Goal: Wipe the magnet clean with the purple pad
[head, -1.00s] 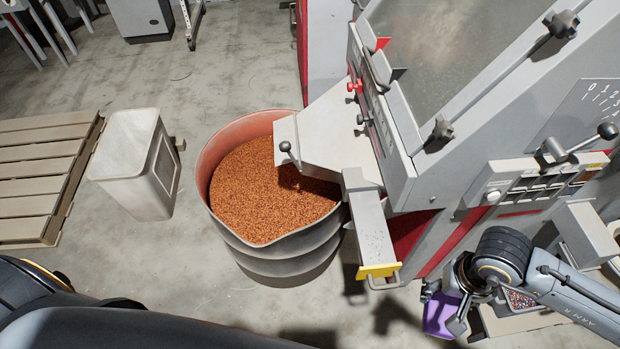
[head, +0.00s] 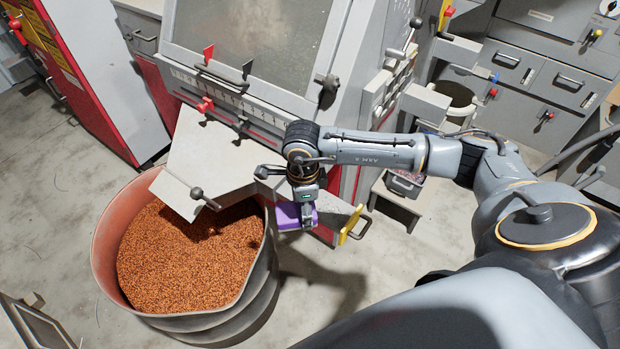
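The purple pad (head: 290,217) is held in my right gripper (head: 303,203), which points down with its fingers shut on the pad. The magnet is a grey bar ending in a yellow plate with a grey handle (head: 351,224), sticking out beside the machine's chute. My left gripper is not in view.
A round bin (head: 112,258) full of copper-coloured granules stands under the grey chute (head: 195,160), left of the pad. The separator machine (head: 250,110) rises behind. A low stand (head: 398,203) is to the right. Clear floor lies in front of the bar.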

